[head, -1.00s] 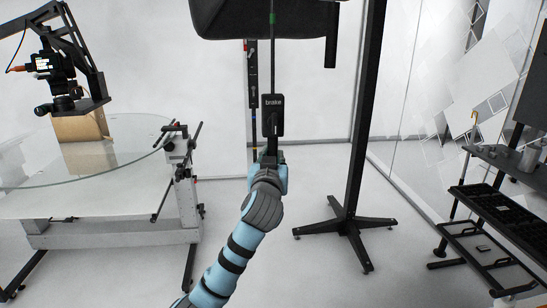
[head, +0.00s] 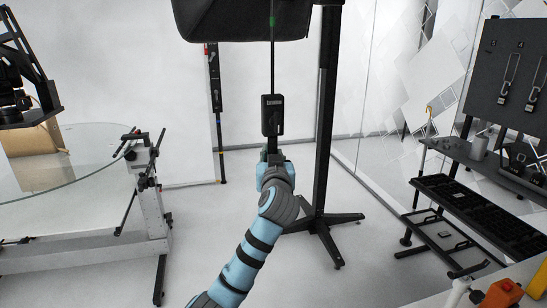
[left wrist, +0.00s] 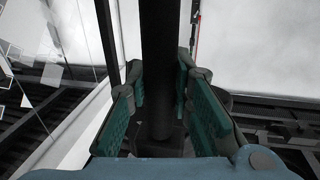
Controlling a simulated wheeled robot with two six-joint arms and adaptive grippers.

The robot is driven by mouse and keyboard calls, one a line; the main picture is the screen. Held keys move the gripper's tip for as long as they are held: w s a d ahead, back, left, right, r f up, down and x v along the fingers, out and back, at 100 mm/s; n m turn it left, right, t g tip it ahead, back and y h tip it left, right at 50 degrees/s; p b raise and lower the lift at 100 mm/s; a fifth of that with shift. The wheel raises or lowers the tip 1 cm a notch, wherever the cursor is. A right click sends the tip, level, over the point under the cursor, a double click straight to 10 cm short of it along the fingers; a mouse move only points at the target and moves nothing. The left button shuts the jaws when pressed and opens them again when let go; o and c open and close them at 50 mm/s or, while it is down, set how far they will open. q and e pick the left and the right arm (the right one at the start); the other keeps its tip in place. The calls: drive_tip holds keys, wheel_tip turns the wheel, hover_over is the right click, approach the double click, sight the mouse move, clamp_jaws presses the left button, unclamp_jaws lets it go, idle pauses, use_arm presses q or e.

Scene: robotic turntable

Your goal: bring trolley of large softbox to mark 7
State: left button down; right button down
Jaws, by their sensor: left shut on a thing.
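The large softbox (head: 245,20) is a dark box cut off by the top edge of the head view. A thin rod with a green band hangs below it and ends in a black handle marked "brake" (head: 272,115). My left gripper (head: 272,160) is shut around the lower end of this handle. In the left wrist view the black handle (left wrist: 160,70) stands between the green-padded fingers. The trolley (head: 322,222) is a black post on a low, spread-legged base just behind and right of my gripper. My right gripper is out of view. No mark 7 is readable.
A glass-topped turntable (head: 85,160) with a camera arm stands at left. At right are a shelf unit (head: 480,215) and a dark tool board (head: 515,75). An orange object (head: 500,296) is at the lower right corner. Pale floor is open between them.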

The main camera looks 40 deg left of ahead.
use_arm(q)
drive_tip(key=c, duration=1.4)
unclamp_jaws()
drive_tip(key=v, duration=1.2)
drive_tip(key=shift+w, duration=0.1)
